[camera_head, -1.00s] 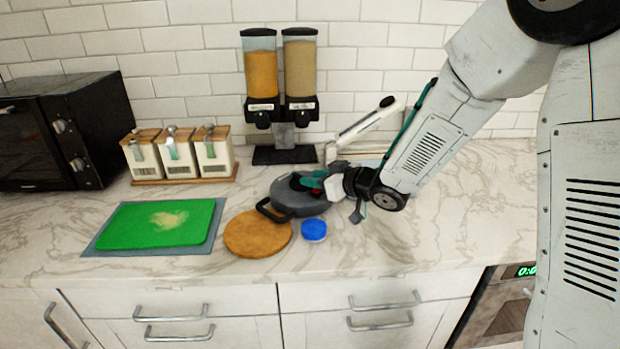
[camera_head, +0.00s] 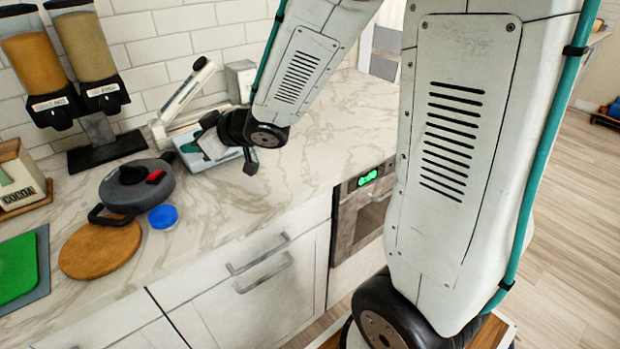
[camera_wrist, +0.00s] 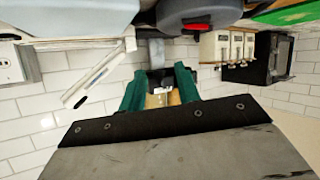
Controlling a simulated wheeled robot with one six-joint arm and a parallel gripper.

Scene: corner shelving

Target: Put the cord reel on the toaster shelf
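I cannot pick out a cord reel or a toaster shelf in these views. In the wrist view, which is upside down, my gripper (camera_wrist: 160,92) has its two green fingers apart with only background between them. It points towards the tiled wall and the food dispensers. In the head view my gripper (camera_head: 208,143) is over the counter, right of the grey lidded pan, and its fingers are mostly hidden. A black oven, possibly a toaster oven (camera_wrist: 270,58), stands at the right of the wrist view.
On the counter (camera_head: 310,135) are the grey pan (camera_head: 150,188), round wooden board (camera_head: 98,250), blue lid (camera_head: 163,216), a light-blue object (camera_head: 232,160) beside my gripper and two dispensers (camera_head: 85,60). A blue item (camera_head: 614,106) lies far right near the floor, too small to identify.

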